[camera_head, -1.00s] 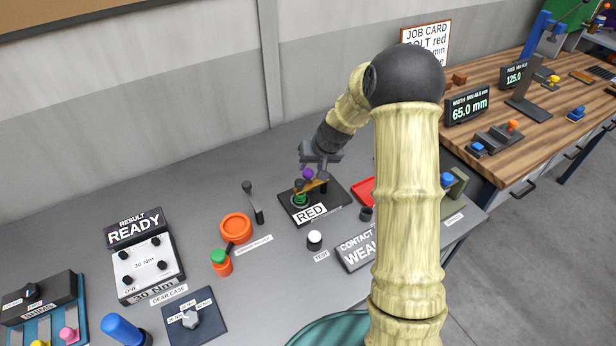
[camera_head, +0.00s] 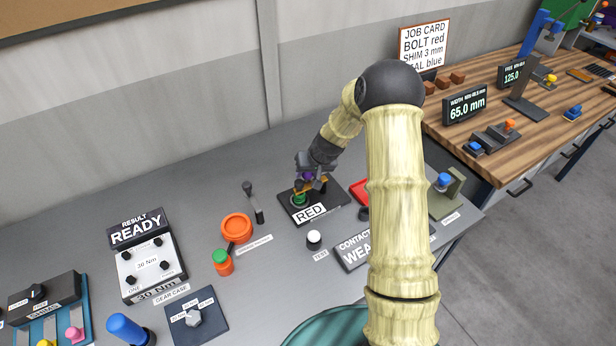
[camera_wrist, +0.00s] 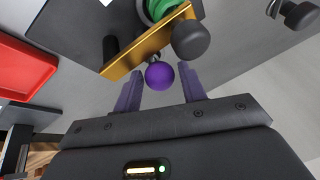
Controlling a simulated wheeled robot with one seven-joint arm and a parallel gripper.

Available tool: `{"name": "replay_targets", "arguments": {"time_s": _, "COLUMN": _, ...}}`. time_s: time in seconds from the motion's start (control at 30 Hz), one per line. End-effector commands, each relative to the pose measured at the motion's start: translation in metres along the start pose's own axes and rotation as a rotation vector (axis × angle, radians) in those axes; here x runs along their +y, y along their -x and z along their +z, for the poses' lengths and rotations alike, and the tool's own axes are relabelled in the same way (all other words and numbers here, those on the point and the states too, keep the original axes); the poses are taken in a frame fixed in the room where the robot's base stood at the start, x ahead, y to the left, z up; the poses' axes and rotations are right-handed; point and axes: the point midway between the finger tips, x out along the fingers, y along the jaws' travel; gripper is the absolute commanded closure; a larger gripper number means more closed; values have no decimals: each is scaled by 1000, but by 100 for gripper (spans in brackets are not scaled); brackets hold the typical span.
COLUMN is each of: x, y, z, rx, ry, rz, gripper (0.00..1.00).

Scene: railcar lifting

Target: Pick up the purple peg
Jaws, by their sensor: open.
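The purple peg (camera_wrist: 159,75) shows its round purple head in the wrist view, beside a gold bar on the dark fixture labelled RED. In the head view the peg (camera_head: 307,175) is mostly hidden by my gripper. My gripper (camera_wrist: 163,84) is open, with one purple finger on each side of the peg's head and the tips about level with it. A gap shows on both sides of the head. The gold bar (camera_wrist: 148,45) lies just beyond the peg, with a green round part (camera_wrist: 160,8) behind it.
A dark knob (camera_wrist: 190,40) stands close to the right fingertip in the wrist view. A red tray (camera_wrist: 22,70) lies to the left there. In the head view a white TEST button (camera_head: 314,237) and an orange dish (camera_head: 236,228) stand on the grey bench nearby.

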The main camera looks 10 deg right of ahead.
Motion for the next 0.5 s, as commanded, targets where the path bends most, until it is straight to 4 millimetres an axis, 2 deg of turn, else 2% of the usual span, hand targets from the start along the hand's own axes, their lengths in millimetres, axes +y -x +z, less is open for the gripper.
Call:
{"name": "replay_targets", "arguments": {"time_s": 0.1, "x": 0, "y": 0, "z": 0, "rx": 0, "ry": 0, "rz": 0, "gripper": 59}}
{"name": "replay_targets", "arguments": {"time_s": 0.3, "x": 0, "y": 0, "z": 0, "rx": 0, "ry": 0, "rz": 0, "gripper": 94}}
{"name": "replay_targets", "arguments": {"time_s": 0.5, "x": 0, "y": 1, "z": 0, "rx": 1, "ry": -1, "rz": 0, "gripper": 95}}
